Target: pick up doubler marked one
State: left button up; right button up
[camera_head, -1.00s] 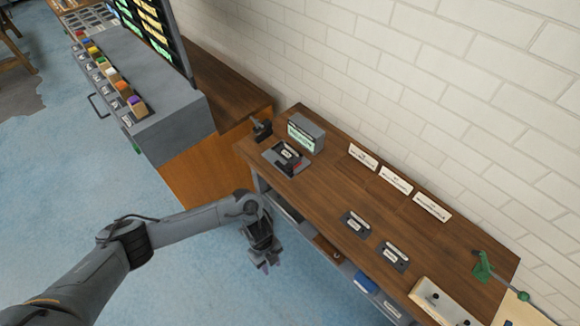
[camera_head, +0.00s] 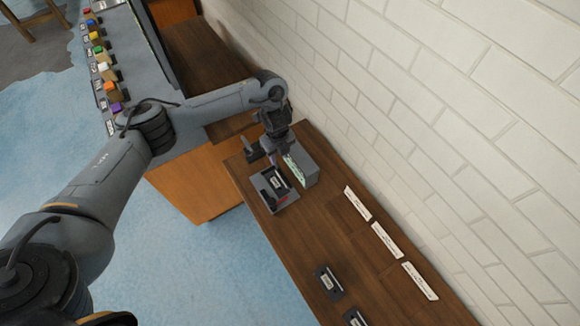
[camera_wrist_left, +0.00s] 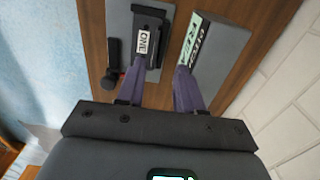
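The doubler marked ONE (camera_wrist_left: 148,22) is a black piece with a white label reading ONE. It lies on a grey plate (camera_wrist_left: 118,22) and shows small in the head view (camera_head: 274,181) near the table's far end. My left gripper (camera_wrist_left: 160,72) is open, with its two purple fingers apart. In the head view my left gripper (camera_head: 279,158) hangs just behind the doubler, near the display box. Nothing shows between its fingers; whether they touch anything I cannot tell. My right gripper is not in view.
Two other dark labelled pieces (camera_head: 329,281) (camera_head: 356,317) lie on the wooden table (camera_head: 290,237). White signs (camera_head: 386,240) lie along the wall side. The table's middle is clear.

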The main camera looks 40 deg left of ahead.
pick_arm(q)
jog(key=b, duration=0.3)
send_over(279, 173)
notch_tip(279, 173, down, 5)
jog(key=shift+f, duration=0.7)
jog(key=f, duration=0.3)
jog(key=shift+s+f, duration=0.15)
jog(key=shift+s, duration=0.05)
jog(key=shift+w+f+b, duration=0.1)
jog(key=shift+f+b, duration=0.2)
jog(key=shift+f, duration=0.3)
grip_shut()
